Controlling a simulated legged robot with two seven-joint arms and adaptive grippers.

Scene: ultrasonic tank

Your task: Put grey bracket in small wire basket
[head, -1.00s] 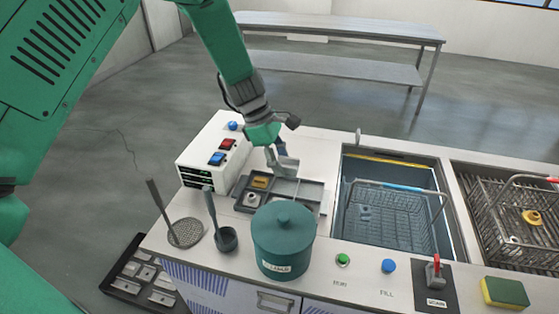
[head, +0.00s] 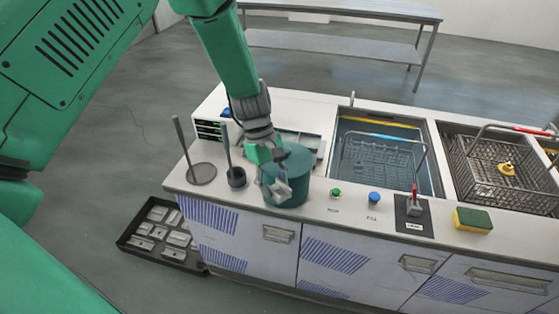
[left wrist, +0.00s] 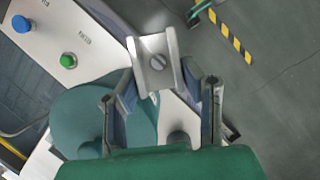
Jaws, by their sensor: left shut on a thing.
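My left gripper (head: 274,186) is shut on the grey bracket (left wrist: 155,66), a small channel-shaped metal piece with a slotted round detail, seen between the fingertips in the left wrist view. In the head view the gripper and bracket are in front of the teal pot (head: 298,178), near the counter's front edge, and partly cover it. Another wire basket with a red handle (head: 480,171) stands further right. I cannot tell which is the small one. My right gripper is not in view.
The tray with compartments (head: 300,142) is partly hidden behind my arm and the pot. Buttons, a red-handled switch (head: 414,211) and a sponge (head: 474,219) line the front. A black parts tray (head: 158,253) lies on the floor.

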